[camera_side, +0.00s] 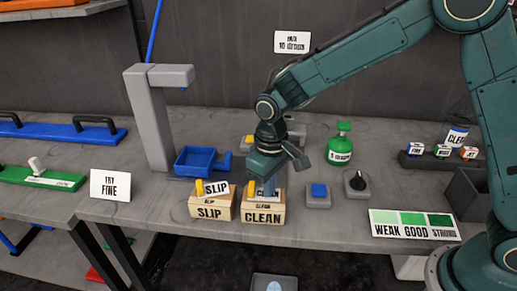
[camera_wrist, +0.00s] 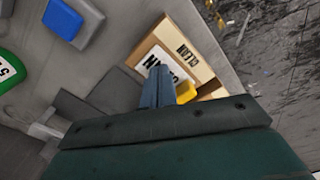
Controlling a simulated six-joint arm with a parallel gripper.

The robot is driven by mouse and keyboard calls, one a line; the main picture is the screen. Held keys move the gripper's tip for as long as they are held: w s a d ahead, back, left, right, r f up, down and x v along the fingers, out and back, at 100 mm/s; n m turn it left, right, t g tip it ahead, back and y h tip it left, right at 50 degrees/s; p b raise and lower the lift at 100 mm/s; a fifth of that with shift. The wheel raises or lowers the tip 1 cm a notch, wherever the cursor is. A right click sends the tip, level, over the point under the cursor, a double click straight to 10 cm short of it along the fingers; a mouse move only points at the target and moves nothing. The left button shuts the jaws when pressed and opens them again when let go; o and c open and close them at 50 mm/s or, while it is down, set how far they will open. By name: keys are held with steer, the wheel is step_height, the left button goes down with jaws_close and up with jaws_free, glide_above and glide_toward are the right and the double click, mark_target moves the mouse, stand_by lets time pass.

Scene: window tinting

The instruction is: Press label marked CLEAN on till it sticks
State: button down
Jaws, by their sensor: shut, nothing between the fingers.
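The wooden block marked CLEAN (camera_side: 263,219) stands near the front edge of the bench in the side view. A white label with black letters (camera_wrist: 180,77) lies on the top of the block in the wrist view, and its lettering is partly hidden by my fingers. My gripper (camera_side: 268,190) points down over the block; its closed fingers (camera_wrist: 157,88) appear to meet the label, though contact is not certain. A yellow piece (camera_wrist: 186,92) sits on the block beside the fingers. Nothing is held.
A matching SLIP block (camera_side: 211,208) with a tilted SLIP label stands close on the left. A blue button box (camera_side: 318,195) and a black knob box (camera_side: 356,184) stand to the right. A blue tray (camera_side: 196,162) and grey post (camera_side: 150,120) are behind left. The bench front edge is close.

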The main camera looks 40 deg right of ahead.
stand_by(0.3)
steer(key=shift+r, duration=3.45)
steer(key=s+d+r+m+t, duration=0.1)
steer(key=s+d+r+t, duration=0.2)
steer(key=s+d+r, duration=0.7)
steer(key=s+d+m+t, duration=0.1)
steer(key=s+d, duration=0.2)
steer(key=s, duration=0.3)
steer(key=s+d+r+m+t, duration=0.1)
steer(key=s+d, duration=0.2)
steer(key=s, duration=0.4)
steer(key=shift+s+t, duration=0.3)
steer(key=shift+r, duration=0.1)
